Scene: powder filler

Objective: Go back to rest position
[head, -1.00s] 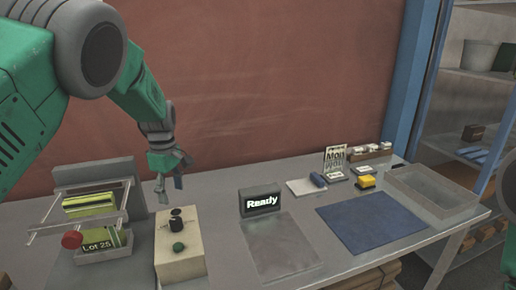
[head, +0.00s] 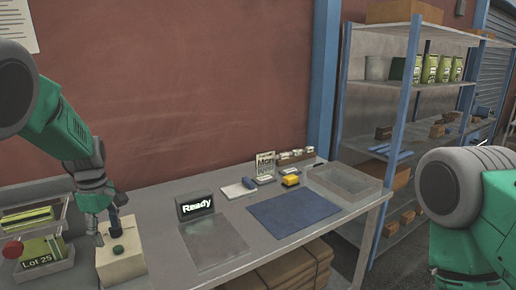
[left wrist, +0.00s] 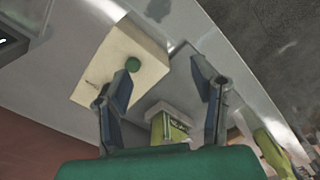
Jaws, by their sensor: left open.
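My left gripper (head: 104,222) is above the cream control box (head: 122,265) at the left end of the table. In the left wrist view the gripper (left wrist: 163,82) has its two fingers apart with nothing between them. The green button (left wrist: 132,66) on the box shows beside one finger. A black knob on the box is partly hidden behind the gripper in the head view. My right arm (head: 465,205) shows at the right edge; its gripper is out of view.
The Lot 25 holder (head: 38,252) with green packs stands left of the box. A display reading Ready (head: 195,205), a blue mat (head: 293,212) and a grey tray (head: 345,182) lie along the table (head: 225,185). A shelf unit (head: 400,150) stands at the right.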

